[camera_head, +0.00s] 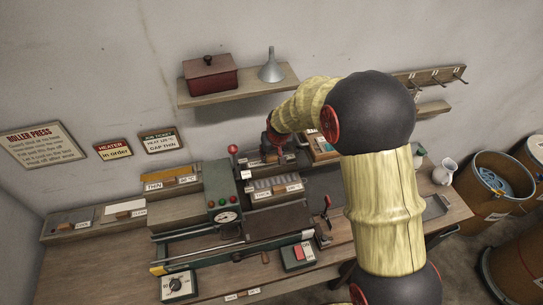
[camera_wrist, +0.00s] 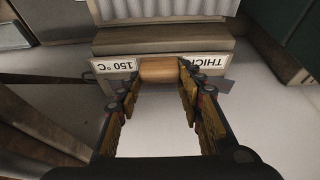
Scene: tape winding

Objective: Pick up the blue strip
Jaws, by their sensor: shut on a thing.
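My gripper (camera_wrist: 159,76) has its fingertips on either side of a wooden handle (camera_wrist: 159,70) and is shut on it. The handle sits on the front of a wooden tray (camera_wrist: 165,46) with labels reading "150 °C" (camera_wrist: 115,66) and "THICK" (camera_wrist: 208,61), upside down in the wrist view. Pale, ribbed contents show in the tray. In the head view my gripper (camera_head: 273,147) is behind the press, below the wall shelf, and partly hidden by my arm. I cannot make out a blue strip on the bench with certainty.
The roller press (camera_head: 222,208) stands mid-bench with levers and a gauge. A "THIN" tray (camera_head: 172,183) lies to its left. A shelf (camera_head: 240,86) holds a red box (camera_head: 209,77) and funnel (camera_head: 270,68). A barrel (camera_head: 497,196) at right holds a blue coil (camera_head: 493,182).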

